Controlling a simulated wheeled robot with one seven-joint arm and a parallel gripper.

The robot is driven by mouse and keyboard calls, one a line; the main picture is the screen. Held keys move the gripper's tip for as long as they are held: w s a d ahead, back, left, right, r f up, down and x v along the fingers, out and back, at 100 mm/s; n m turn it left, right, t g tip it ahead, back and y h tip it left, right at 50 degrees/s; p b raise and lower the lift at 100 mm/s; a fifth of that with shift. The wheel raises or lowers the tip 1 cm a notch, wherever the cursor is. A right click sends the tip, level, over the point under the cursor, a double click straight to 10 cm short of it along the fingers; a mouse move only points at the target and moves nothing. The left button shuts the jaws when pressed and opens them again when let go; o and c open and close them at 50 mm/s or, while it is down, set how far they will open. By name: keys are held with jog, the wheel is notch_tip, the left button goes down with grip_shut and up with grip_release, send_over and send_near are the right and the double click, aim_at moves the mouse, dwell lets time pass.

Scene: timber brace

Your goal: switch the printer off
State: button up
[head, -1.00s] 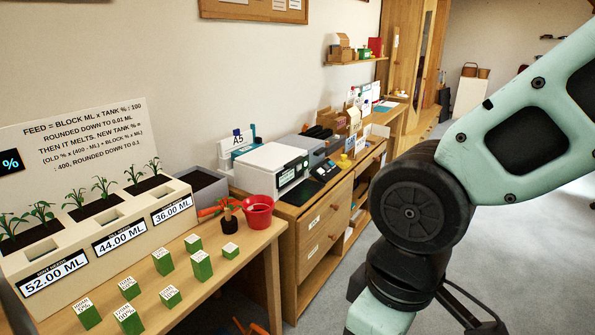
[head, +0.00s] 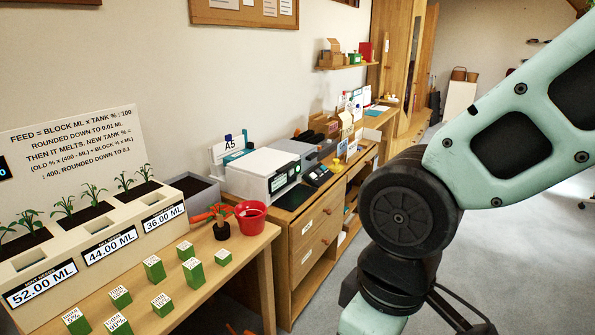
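A white box-shaped machine with a dark front panel and a small green mark, which looks like the printer (head: 262,172), stands on the wooden cabinet in the middle of the head view. A grey machine (head: 297,150) stands right behind it. I cannot make out a power switch on either. My arm fills the right side of the view, in front of the floor and part of the cabinet. My gripper is outside the picture, so its state is not shown.
A near table (head: 235,262) holds a planter (head: 110,250) with seedlings, several green blocks and a red pot (head: 251,217). The wooden cabinet (head: 318,228) has drawers facing the aisle. Grey floor (head: 505,255) is clear at the right.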

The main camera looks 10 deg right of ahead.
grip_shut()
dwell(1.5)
